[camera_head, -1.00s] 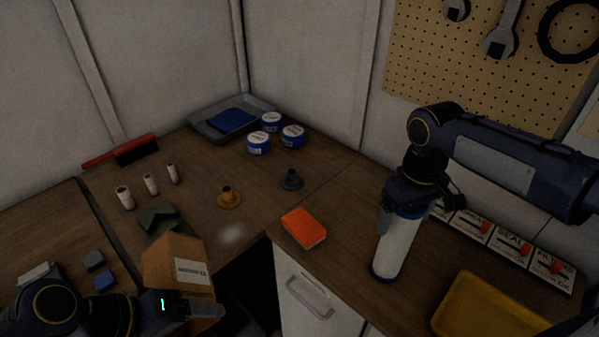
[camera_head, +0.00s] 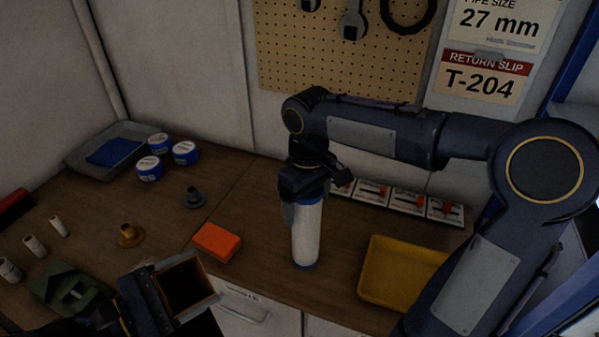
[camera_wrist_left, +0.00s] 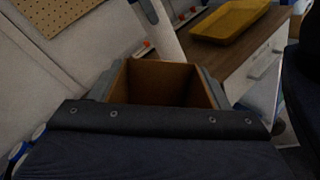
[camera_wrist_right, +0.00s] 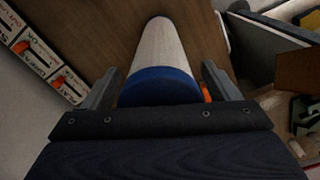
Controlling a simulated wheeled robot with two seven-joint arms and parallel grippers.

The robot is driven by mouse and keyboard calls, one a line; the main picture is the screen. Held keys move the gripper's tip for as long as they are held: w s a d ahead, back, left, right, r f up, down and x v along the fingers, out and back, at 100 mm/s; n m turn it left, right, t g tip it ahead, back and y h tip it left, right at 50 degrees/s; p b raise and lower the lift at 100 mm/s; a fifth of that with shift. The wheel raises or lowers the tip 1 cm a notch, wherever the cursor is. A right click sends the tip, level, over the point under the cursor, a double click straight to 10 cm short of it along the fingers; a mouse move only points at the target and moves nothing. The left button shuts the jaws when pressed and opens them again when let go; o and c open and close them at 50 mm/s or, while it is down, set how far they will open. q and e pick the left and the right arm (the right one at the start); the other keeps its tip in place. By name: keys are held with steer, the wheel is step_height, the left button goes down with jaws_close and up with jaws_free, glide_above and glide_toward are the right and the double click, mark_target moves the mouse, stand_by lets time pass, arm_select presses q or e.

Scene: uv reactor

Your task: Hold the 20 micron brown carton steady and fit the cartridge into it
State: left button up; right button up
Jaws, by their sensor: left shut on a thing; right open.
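The brown carton (camera_head: 211,286) is held in my left gripper (camera_head: 178,298) at the lower middle-left of the head view, in front of the bench. Its open top faces the camera and its inside looks empty. In the left wrist view the carton (camera_wrist_left: 158,76) sits between the two fingers. The white cartridge (camera_head: 307,236) with blue ends stands upright on the bench. My right gripper (camera_head: 307,192) is open at its upper end. In the right wrist view the cartridge's blue cap (camera_wrist_right: 158,88) lies between the spread fingers. The carton's label is not visible now.
An orange block (camera_head: 217,242) lies left of the cartridge. A yellow tray (camera_head: 388,295) is to its right, and several red-switched label plates (camera_head: 372,192) stand behind. A grey fitting (camera_head: 194,198), brass fitting (camera_head: 130,236) and green block (camera_head: 70,291) are further left.

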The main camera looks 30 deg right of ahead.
mark_target(194, 270)
arm_select(q)
steer(key=w+f+n+t, duration=0.1)
steer(key=w+n, duration=0.1)
steer(key=n, duration=0.1)
steer(key=w+d+f+n+t, duration=0.1)
steer(key=w+f+n+t, duration=0.1)
steer(key=n, duration=0.1)
steer(key=w+f+n+t, duration=0.2)
steer(key=n, duration=0.1)
steer(key=shift+w+d+f, duration=0.2)
steer(key=shift+w+d, duration=0.15)
steer(key=shift+w+f+n+b, duration=0.1)
steer(key=shift+f+n+b, duration=0.2)
steer(key=shift+f+b, duration=0.1)
arm_select(e)
steer(key=r, duration=0.6)
steer(key=shift+s+a+r, duration=0.15)
steer(key=shift+a+r, duration=0.1)
steer(key=shift+a, duration=0.05)
steer(key=shift+r, duration=0.7)
steer(key=shift+o, duration=0.5)
